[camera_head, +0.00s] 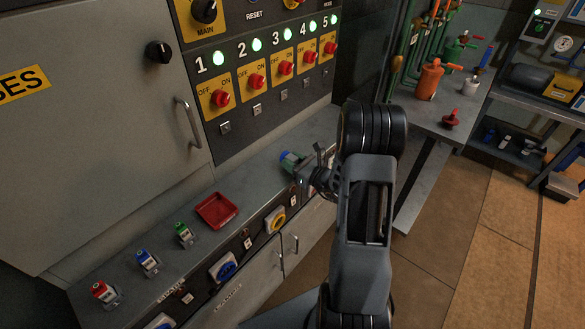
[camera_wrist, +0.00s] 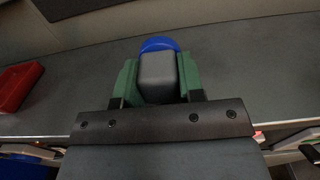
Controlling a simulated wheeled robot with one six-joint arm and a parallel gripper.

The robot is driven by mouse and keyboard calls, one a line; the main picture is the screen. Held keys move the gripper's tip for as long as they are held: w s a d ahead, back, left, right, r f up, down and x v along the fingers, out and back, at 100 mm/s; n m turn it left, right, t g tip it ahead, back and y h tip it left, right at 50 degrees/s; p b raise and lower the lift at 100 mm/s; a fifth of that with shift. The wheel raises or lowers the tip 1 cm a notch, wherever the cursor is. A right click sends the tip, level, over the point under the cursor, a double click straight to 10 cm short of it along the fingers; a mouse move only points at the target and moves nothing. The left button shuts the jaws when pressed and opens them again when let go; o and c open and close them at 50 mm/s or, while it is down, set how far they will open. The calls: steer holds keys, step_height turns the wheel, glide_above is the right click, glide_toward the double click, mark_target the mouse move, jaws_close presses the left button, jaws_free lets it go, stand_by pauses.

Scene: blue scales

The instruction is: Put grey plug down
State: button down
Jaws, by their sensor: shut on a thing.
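The grey plug (camera_wrist: 157,76) has a grey block body and a rounded blue end. In the wrist view it sits between the two green fingers of my gripper (camera_wrist: 157,88), which is shut on it. In the head view my gripper (camera_head: 294,163) is over the grey ledge (camera_head: 250,184) below the switch panel, to the right of the red tray. There the blue end points left toward the panel and the rest of the plug is mostly hidden. I cannot tell whether the plug touches the ledge.
The red tray (camera_head: 215,211) lies on the ledge; its edge shows in the wrist view (camera_wrist: 17,86). Small green (camera_head: 184,234), blue (camera_head: 147,263) and red (camera_head: 104,294) devices stand further left. The ledge between tray and gripper is clear. A side table (camera_head: 450,95) holds an orange canister (camera_head: 429,82).

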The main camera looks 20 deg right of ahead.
steer(key=shift+f, duration=0.55)
steer(key=shift+f, duration=0.1)
steer(key=shift+f+b, duration=0.2)
steer(key=shift+b, duration=0.1)
steer(key=c, duration=0.7)
jaws_free()
steer(key=shift+r, duration=0.1)
steer(key=shift+c, duration=0.2)
